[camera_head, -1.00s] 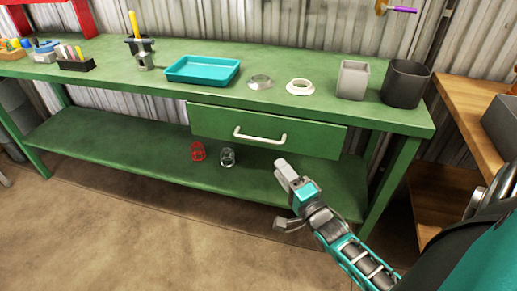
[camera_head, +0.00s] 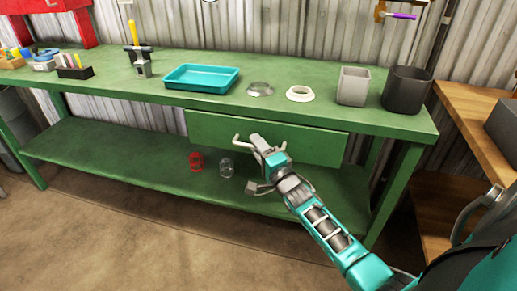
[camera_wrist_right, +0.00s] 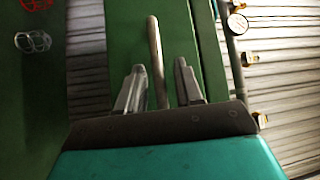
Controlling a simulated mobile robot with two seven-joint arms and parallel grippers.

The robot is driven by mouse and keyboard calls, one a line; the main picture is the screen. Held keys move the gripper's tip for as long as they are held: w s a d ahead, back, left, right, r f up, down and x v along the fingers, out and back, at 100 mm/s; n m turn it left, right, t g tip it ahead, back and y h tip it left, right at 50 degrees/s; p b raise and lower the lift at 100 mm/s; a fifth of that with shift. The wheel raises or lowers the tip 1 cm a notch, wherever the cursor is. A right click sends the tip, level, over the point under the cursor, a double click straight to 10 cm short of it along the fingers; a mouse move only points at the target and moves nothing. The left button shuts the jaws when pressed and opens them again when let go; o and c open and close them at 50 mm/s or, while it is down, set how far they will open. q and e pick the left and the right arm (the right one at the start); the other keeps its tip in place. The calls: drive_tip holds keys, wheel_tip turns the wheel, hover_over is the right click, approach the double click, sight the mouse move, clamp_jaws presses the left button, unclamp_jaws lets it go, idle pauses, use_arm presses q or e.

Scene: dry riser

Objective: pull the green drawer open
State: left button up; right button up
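The green drawer (camera_head: 310,140) sits under the bench top, its front looking flush with the bench. Its pale bar handle (camera_head: 237,139) is partly hidden behind my right gripper (camera_head: 254,165). My right gripper is open at the drawer front. In the right wrist view the handle (camera_wrist_right: 154,50) runs lengthwise into the gap between the two fingers of the right gripper (camera_wrist_right: 160,88), with a visible space on each side. The drawer front (camera_wrist_right: 181,35) shows behind it. My left gripper is not in view.
The green bench top (camera_head: 225,108) holds a teal tray (camera_head: 202,77), a grey bin (camera_head: 353,86), a black bin (camera_head: 406,89) and a white ring (camera_head: 299,93). A red wire item (camera_head: 196,161) and a clear jar-like item (camera_head: 226,167) stand on the lower shelf (camera_head: 110,155).

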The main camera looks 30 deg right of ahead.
clamp_jaws()
idle(0.6)
